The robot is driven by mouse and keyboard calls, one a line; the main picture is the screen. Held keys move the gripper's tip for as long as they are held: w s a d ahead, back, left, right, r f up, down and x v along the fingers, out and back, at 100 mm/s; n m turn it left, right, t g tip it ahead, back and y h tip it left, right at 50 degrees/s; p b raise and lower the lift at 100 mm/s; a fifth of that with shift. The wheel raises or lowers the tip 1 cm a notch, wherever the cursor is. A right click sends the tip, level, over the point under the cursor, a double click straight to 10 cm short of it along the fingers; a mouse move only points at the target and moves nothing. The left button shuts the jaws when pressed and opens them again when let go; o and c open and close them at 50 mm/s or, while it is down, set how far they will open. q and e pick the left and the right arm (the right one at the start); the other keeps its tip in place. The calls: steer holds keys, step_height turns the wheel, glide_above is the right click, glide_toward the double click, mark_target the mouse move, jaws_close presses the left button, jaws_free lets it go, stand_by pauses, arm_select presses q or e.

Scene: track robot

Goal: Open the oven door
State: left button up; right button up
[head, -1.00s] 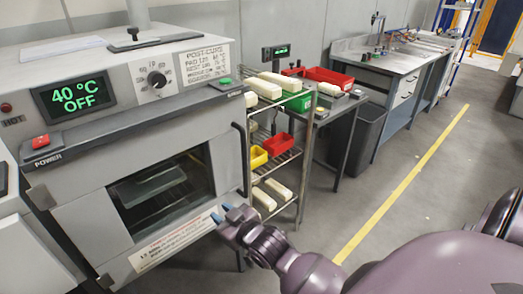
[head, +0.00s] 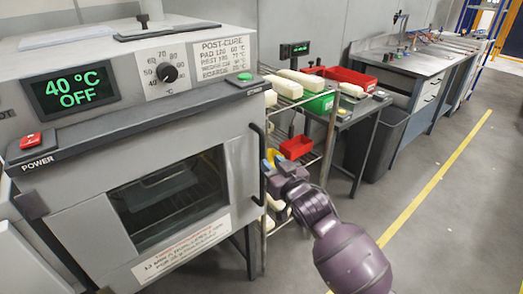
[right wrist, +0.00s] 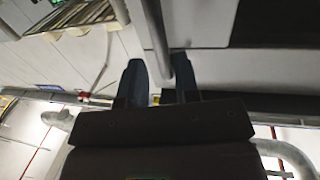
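The grey oven (head: 120,118) stands at the left in the head view. Its door (head: 238,180), with a dark window, is shut. The black vertical handle (head: 255,135) runs along the door's right edge. My right gripper (head: 270,159) is at the middle of the handle's height, its blue fingertips beside the bar. In the right wrist view my right gripper (right wrist: 160,78) is open, and the handle bar (right wrist: 155,35) runs down into the gap between its fingers. I cannot tell whether a finger touches it. My left gripper is not in view.
A wire shelf rack (head: 328,140) with cream blocks and red and green bins stands close to the right of the oven, behind my right gripper. A grey bin (head: 388,140) and a workbench (head: 425,62) stand farther right. The floor at the right is clear.

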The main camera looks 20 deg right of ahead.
mark_target(263, 155)
steer(key=w, duration=0.5)
steer(key=w+a+b, duration=0.1)
steer(key=w, duration=0.1)
steer(key=shift+w+a, duration=0.1)
steer(key=shift+w, duration=0.3)
jaws_close()
